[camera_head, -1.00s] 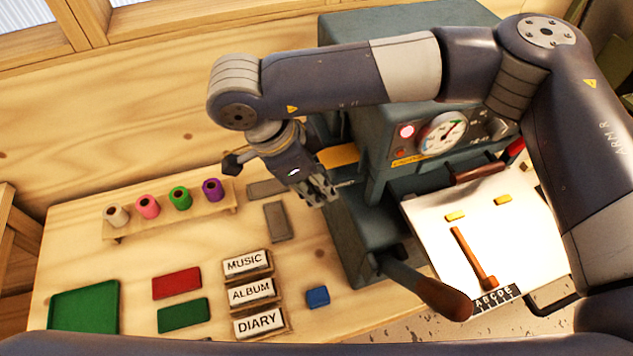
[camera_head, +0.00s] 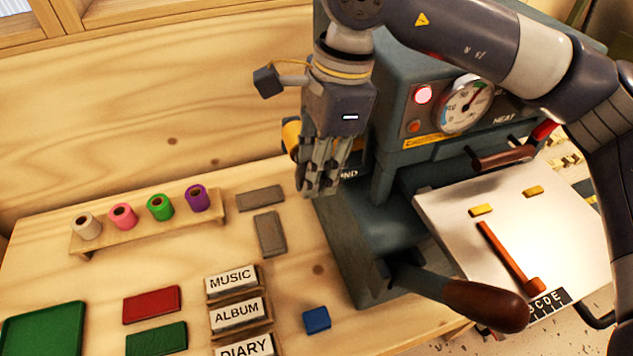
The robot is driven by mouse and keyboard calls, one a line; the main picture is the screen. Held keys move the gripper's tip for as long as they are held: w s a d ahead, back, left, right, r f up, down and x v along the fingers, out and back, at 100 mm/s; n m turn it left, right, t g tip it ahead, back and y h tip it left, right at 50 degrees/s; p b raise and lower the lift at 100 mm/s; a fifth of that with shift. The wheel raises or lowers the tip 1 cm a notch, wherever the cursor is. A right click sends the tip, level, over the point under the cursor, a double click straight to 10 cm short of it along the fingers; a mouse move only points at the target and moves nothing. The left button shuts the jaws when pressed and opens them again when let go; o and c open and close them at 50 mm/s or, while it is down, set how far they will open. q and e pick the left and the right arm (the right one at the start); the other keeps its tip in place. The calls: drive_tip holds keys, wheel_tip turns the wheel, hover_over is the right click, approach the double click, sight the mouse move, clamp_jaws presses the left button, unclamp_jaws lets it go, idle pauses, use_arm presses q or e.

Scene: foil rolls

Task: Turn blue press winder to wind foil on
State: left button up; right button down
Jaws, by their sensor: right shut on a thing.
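The blue-grey press (camera_head: 355,235) stands at the right of the bench. My right gripper (camera_head: 320,190) reaches down at the press's left side, fingers pointing down. It is shut on the winder, which its fingers hide almost wholly. A gold foil roll (camera_head: 291,137) shows at the press's side, partly behind the gripper. My left gripper is not in view.
Foil rolls in white, pink, green and purple (camera_head: 197,198) stand on a wooden rack (camera_head: 150,232) at left. Wooden-backed MUSIC, ALBUM and DIARY blocks (camera_head: 237,312) and a small blue block (camera_head: 317,320) lie in front. The press lever (camera_head: 485,305) juts out in front.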

drive_tip(key=shift+r+b, duration=0.1)
drive_tip(key=shift+b, duration=0.2)
drive_tip(key=c, duration=1.4)
unclamp_jaws()
drive_tip(key=shift+c, duration=0.2)
wheel_tip(320, 180, up, 12)
drive_tip(key=d, duration=0.2)
drive_tip(key=shift+w+d, duration=0.3)
drive_tip(key=shift+w, duration=0.1)
drive_tip(key=shift+f, duration=0.2)
